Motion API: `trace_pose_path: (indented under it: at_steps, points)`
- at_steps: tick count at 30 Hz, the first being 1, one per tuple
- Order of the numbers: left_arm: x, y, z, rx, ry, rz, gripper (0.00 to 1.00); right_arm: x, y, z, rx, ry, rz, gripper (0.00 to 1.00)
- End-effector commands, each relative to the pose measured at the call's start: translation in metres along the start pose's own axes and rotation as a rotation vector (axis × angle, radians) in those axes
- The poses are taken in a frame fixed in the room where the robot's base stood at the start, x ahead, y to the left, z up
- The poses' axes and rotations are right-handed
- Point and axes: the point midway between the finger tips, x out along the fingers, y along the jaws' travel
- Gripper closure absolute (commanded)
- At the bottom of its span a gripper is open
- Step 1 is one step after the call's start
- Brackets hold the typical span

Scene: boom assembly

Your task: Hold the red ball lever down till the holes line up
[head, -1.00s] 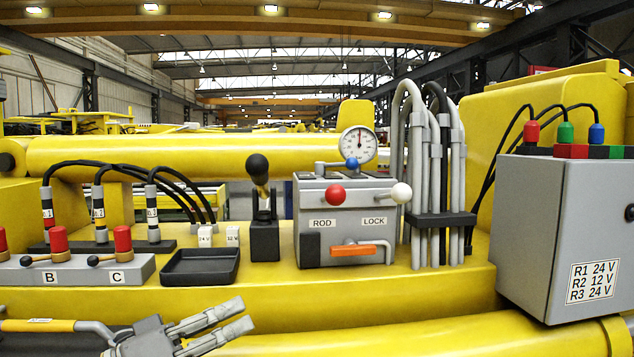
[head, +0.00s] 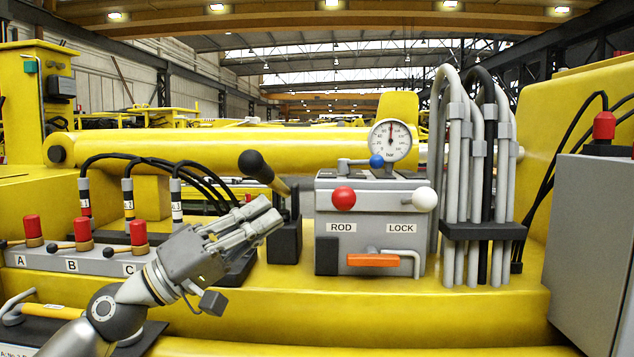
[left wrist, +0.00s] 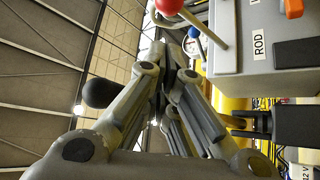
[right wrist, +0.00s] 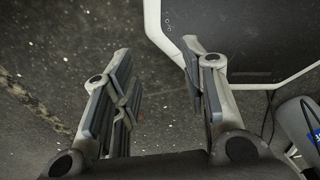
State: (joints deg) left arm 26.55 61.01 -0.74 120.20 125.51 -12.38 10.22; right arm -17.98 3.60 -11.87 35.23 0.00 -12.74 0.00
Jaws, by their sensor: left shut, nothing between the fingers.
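The red ball lever (head: 343,198) is on the front of a grey valve box (head: 372,212), above the label ROD. The red ball also shows at the top of the left wrist view (left wrist: 169,6), with its rod. My left gripper (head: 274,214) is shut and empty, left of the box and in front of the black stand, apart from the red ball. A white ball lever (head: 425,198) is above LOCK. My right gripper (right wrist: 157,58) is open and empty over a dark floor, outside the head view. I cannot make out the holes.
A black-knobbed lever (head: 252,164) leans left from its stand, close above my left gripper. A gauge (head: 390,139) and blue ball (head: 376,161) top the box. Grey pipes (head: 480,180) stand to its right. Red-capped switches (head: 138,232) are at left.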

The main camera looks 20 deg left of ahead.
Motion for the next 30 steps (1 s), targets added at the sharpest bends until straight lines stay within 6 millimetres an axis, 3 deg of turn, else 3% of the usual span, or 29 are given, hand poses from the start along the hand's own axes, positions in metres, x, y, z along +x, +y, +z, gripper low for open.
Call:
trace_pose_path:
  at_steps: [5,13,21,30]
  points:
    - [0.014,0.004,-0.003,-0.001,0.001,0.002,1.0,-0.014,0.007,-0.001,-0.003,0.0,0.008,0.6]
    - [0.052,0.006,-0.004,0.0,0.001,0.003,1.0,-0.047,0.026,-0.022,0.001,0.029,0.032,0.6]
    - [0.086,0.004,-0.003,-0.002,0.001,0.002,1.0,-0.072,0.025,-0.021,0.001,0.024,0.03,0.6]
    - [0.099,0.0,0.0,0.001,-0.001,0.0,1.0,-0.079,0.013,-0.016,0.002,0.015,0.015,0.6]
